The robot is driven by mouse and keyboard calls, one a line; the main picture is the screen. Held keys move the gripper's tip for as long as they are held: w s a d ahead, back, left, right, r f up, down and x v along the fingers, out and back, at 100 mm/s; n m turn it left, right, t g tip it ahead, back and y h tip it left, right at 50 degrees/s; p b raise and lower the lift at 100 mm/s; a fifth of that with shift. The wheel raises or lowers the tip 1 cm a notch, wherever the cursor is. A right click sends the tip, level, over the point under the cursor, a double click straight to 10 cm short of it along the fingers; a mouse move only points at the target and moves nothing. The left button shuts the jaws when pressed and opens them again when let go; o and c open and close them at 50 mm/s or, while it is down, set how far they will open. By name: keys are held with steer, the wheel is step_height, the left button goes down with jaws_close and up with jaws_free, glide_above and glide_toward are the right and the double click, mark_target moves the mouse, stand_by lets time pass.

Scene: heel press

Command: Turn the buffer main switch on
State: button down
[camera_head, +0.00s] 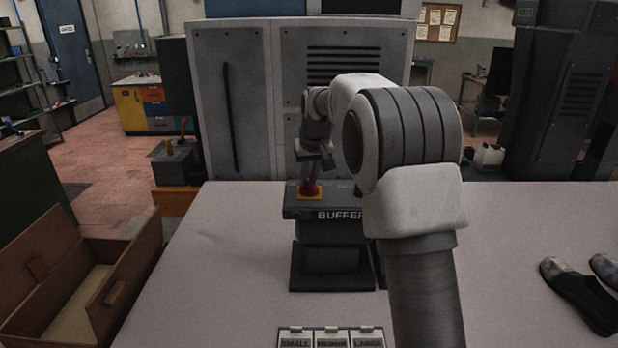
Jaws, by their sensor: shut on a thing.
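The buffer (331,250) is a dark machine on the light table, with the label BUFFER on its front edge. Its main switch (309,191) shows as a red knob on a yellow plate at the top left of the buffer. My gripper (312,179) points down at the switch from above and is shut on the red knob. The fingertips are small and partly hidden, and I cannot make out which way the knob is turned. My arm hides the right part of the buffer.
An open wooden crate (148,262) stands at the left. Dark shoes (580,296) lie at the right of the table. Trays marked SMALL, MEDIUM and LARGE (331,336) are at the front. A large grey cabinet (230,110) stands behind. The table left of the buffer is clear.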

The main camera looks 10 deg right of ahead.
steer(key=shift+m+h, duration=0.6)
steer(key=shift+m, duration=0.7)
steer(key=c, duration=0.9)
jaws_free()
steer(key=shift+o, duration=0.2)
steer(key=shift+r, duration=0.15)
steer(key=v, duration=1.7)
steer(key=shift+b, duration=0.35)
steer(key=shift+r, duration=0.15)
